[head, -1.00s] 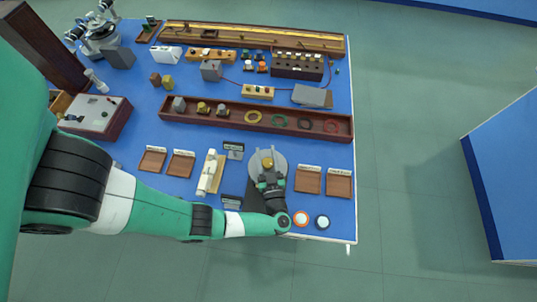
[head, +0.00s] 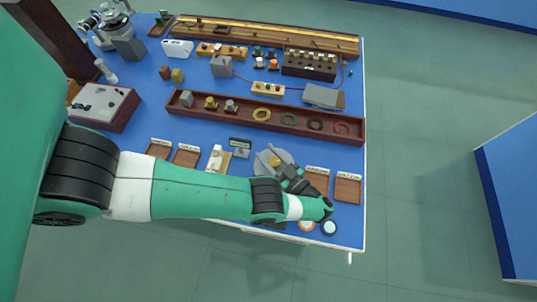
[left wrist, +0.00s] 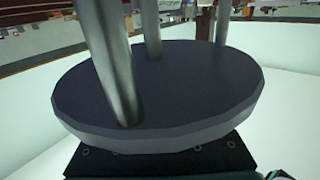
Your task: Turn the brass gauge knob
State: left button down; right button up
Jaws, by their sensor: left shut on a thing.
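The fingers and wrist hide part of the plate's right and lower side. In the left wrist view a dark disc (left wrist: 190,85) with several metal posts fills the picture; I cannot tell what it belongs to, and the knob is not clear there. My right gripper is not in view.
Small wooden trays (head: 317,180) stand right of the plate, with two round pieces (head: 328,228) at the front edge. A long wooden tray (head: 210,117) with rings lies behind. My arm covers the front left.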

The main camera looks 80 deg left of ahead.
pick_arm(q)
jog(key=shift+r+g, duration=0.2)
jog(key=shift+g, duration=0.1)
jog(key=shift+c, duration=1.7)
grip_release()
